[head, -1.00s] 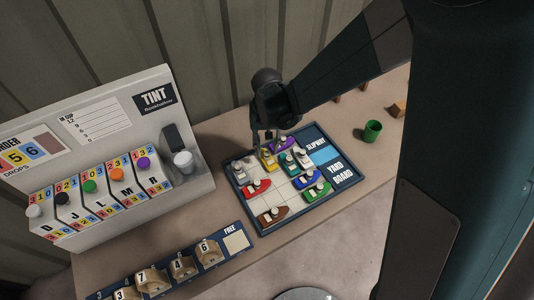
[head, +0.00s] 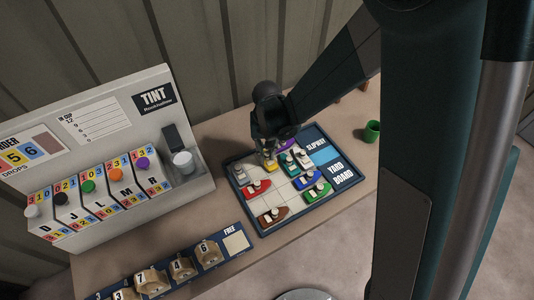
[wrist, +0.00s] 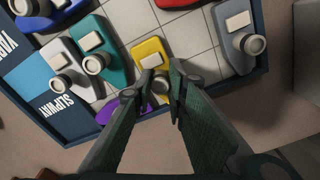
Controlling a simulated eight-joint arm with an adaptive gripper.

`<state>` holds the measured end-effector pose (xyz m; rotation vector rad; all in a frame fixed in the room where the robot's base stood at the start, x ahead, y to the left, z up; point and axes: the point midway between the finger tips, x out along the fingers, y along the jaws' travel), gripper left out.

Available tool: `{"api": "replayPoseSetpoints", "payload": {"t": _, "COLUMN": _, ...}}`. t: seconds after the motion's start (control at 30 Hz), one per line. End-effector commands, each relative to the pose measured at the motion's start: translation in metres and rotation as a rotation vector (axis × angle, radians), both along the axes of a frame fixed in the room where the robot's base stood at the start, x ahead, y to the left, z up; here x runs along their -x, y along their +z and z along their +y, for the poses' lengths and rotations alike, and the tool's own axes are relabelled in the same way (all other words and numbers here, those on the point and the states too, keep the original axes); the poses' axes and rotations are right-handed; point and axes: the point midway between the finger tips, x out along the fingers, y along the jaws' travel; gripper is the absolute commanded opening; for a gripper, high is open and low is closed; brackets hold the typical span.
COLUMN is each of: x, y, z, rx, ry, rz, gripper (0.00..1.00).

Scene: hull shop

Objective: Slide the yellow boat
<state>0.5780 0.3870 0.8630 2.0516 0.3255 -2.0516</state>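The yellow boat (head: 270,167) sits on the yard board (head: 262,228) near its back edge, partly hidden by my gripper. In the wrist view the yellow boat (wrist: 147,48) shows its white cabin and a round funnel with a dark top. My gripper (head: 269,153) is low over it, pointing down. In the wrist view its two fingers (wrist: 157,80) are apart, one on each side of the funnel. I cannot tell whether either finger touches it.
Beside the yellow boat are a purple boat (wrist: 116,111), a teal boat (wrist: 107,68) and a grey boat (head: 239,173). A red boat (head: 257,188) lies in front. Empty squares lie mid-board. A green cup (head: 372,131) stands right; the tint stand (head: 195,205) is left.

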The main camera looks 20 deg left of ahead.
Motion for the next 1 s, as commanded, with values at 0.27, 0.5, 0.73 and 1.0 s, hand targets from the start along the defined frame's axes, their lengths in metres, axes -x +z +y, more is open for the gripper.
{"api": "replayPoseSetpoints", "payload": {"t": 0.27, "x": 0.000, "y": 0.000, "z": 0.000, "rx": 0.000, "ry": 0.000, "rz": 0.000, "gripper": 0.00}}
{"api": "replayPoseSetpoints", "payload": {"t": 0.5, "x": 0.008, "y": 0.000, "z": -0.008, "rx": 0.000, "ry": 0.000, "rz": 0.000, "gripper": 0.00}}
{"api": "replayPoseSetpoints", "payload": {"t": 0.73, "x": 0.031, "y": -0.001, "z": -0.031, "rx": 0.000, "ry": -0.001, "rz": 0.000, "gripper": 0.00}}
{"api": "replayPoseSetpoints", "payload": {"t": 1.0, "x": 0.072, "y": -0.001, "z": -0.072, "rx": 0.000, "ry": 0.000, "rz": 0.001, "gripper": 0.00}}
